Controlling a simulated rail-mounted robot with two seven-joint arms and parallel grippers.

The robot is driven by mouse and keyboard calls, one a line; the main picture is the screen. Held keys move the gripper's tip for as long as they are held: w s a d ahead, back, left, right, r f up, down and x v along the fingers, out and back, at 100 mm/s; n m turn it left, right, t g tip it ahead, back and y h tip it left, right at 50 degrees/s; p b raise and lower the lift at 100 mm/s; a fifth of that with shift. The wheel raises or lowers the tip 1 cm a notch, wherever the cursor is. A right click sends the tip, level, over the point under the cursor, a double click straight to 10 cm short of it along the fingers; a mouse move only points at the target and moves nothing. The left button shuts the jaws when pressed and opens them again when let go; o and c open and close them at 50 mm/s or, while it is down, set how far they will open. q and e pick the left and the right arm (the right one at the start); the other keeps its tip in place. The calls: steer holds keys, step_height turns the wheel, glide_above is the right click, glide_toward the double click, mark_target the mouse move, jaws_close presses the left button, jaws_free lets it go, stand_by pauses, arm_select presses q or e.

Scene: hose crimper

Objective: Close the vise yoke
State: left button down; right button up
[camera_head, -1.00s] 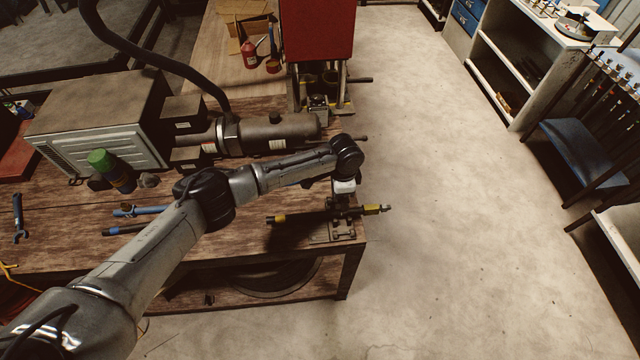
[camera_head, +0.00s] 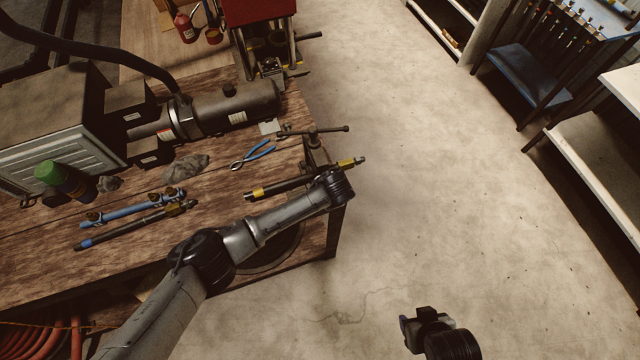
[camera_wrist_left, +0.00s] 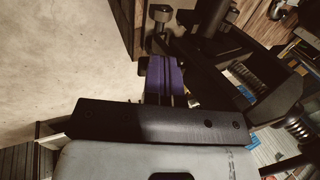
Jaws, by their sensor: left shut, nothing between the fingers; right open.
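The vise (camera_head: 316,155) stands at the bench's right corner, partly hidden by my left wrist. A bar handle (camera_head: 325,130) sticks out above it to the right. A dark rod with yellow bands (camera_head: 280,187) lies through the vise area. In the left wrist view, dark metal vise parts (camera_wrist_left: 240,50) fill the right side; I cannot tell the yoke's exact angle. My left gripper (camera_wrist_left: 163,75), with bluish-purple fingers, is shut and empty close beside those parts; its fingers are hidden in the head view. My right gripper (camera_head: 413,322) is open and empty over the floor, away from the bench.
Blue pliers (camera_head: 253,154), a grey rag (camera_head: 186,167) and a blue tool (camera_head: 135,209) lie on the bench. A large grey cylinder (camera_head: 230,110) and a red machine (camera_head: 262,12) stand behind. The floor right of the bench is clear.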

arm_select(q)
steer(key=shift+s+f, duration=0.15)
steer(key=shift+f, duration=0.15)
stand_by(0.4)
steer(key=shift+r, duration=0.1)
